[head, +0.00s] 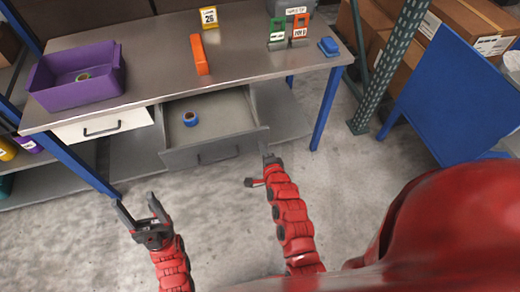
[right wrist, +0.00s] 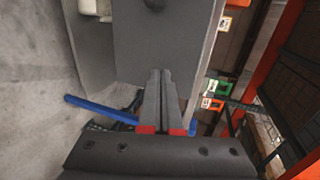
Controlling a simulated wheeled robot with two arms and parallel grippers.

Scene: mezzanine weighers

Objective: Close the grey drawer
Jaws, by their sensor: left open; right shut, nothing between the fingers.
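The grey drawer (head: 213,150) is pulled out from under the metal table, with a dark handle on its front. A blue tape roll (head: 190,119) lies inside it. My right gripper (head: 268,157) is shut and empty at the right end of the drawer front. In the right wrist view its fingertips (right wrist: 159,72) lie over a grey panel (right wrist: 150,40) that looks like the drawer front; I cannot tell whether they touch it. My left gripper (head: 140,212) is open and empty, over the floor in front and to the left of the drawer.
A white drawer (head: 80,127) is shut left of the grey one. On the tabletop (head: 150,70) are a purple bin (head: 78,92), an orange object (head: 199,55) and a blue object (head: 328,46). A blue table leg (head: 326,108) stands to the right. Floor in front is clear.

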